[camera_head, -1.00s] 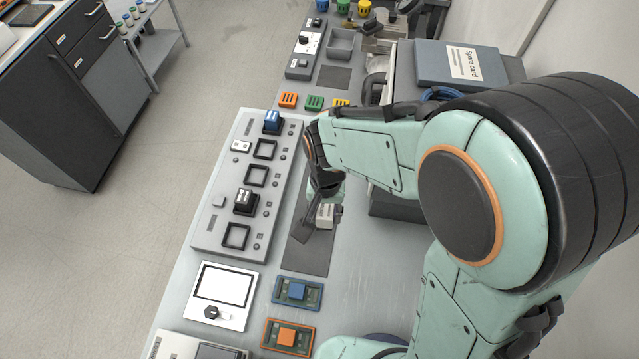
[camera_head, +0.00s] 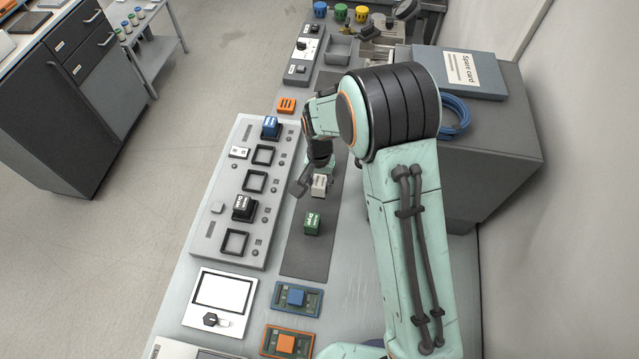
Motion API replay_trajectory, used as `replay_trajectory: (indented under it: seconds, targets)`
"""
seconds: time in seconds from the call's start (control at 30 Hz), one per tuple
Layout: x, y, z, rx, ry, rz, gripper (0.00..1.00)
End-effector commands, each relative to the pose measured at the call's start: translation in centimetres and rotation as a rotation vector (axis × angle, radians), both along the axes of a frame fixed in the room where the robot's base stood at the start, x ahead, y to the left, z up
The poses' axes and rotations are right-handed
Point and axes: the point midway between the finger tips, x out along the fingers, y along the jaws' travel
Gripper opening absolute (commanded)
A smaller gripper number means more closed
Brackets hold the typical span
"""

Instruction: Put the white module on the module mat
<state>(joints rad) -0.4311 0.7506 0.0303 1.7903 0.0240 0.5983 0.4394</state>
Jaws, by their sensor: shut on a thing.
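The white module (camera_head: 320,186) is a small pale block with a dark label. My gripper (camera_head: 312,180) is shut on it, with a dark finger showing at its left. In the picture the module lies over the long dark grey module mat (camera_head: 306,262); I cannot tell whether it touches the mat or hangs just above it. A green module (camera_head: 313,223) stands on the mat, a little nearer than the white one and apart from it. My arm hides the right part of the mat's far stretch.
A grey panel (camera_head: 215,225) with square sockets, a blue module (camera_head: 270,127) and a black module (camera_head: 243,207) lies left of the mat. Blue (camera_head: 297,298) and orange (camera_head: 287,342) boards lie in front. A large grey box (camera_head: 490,165) stands right. The near mat is clear.

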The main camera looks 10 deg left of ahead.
Motion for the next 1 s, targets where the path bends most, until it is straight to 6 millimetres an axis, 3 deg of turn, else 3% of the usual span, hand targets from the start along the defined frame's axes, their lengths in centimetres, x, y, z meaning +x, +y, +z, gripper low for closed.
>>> replay_trajectory:
  seconds: [0.23, 0.63, 0.67, 0.73, 1.0]
  targets:
    - [0.3, 0.1, -3.4, -0.002, 0.003, 0.0, 0.0]
    - [0.3, 0.2, -3.8, 0.0, 0.001, 0.0, 0.0]
    - [0.3, 0.2, -3.8, 0.0, 0.001, 0.0, 0.38]
    - [0.3, 0.2, -3.8, 0.0, 0.001, 0.0, 0.58]
    - [0.3, 0.2, -3.8, 0.0, 0.001, 0.0, 0.58]
